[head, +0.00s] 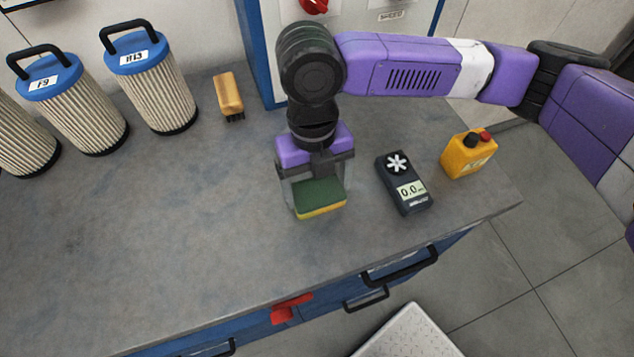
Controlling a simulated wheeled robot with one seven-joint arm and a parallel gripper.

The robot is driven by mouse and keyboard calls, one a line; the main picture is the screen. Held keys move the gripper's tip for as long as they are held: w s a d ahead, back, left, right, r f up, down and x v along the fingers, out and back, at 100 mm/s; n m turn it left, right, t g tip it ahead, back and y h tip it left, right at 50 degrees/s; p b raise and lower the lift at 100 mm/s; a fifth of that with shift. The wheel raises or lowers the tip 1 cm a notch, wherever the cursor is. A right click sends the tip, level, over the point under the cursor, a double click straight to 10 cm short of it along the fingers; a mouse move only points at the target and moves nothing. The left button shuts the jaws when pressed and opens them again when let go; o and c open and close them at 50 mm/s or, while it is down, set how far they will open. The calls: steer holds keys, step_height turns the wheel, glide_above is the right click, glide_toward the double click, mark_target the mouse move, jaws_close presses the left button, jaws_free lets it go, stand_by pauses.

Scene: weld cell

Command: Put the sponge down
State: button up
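The sponge (320,197) has a dark green top and a yellow underside. It is in the head view near the middle of the grey workbench (160,240). My gripper (318,190) points down over it, with a finger on each side of the sponge. The fingers look closed against its sides. The sponge is at or just above the bench top; I cannot tell whether it touches. Part of its top is hidden by the gripper.
A brush (228,95) lies behind to the left. Several filter cartridges (150,85) stand at the left. The bench's left front is clear.

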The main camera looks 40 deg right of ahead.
mark_target(315, 184)
steer(key=shift+o, duration=1.2)
steer(key=shift+r, duration=0.1)
step_height(315, 184, up, 12)
steer(key=w, duration=0.1)
steer(key=shift+w+d, duration=0.2)
steer(key=shift+d, duration=0.05)
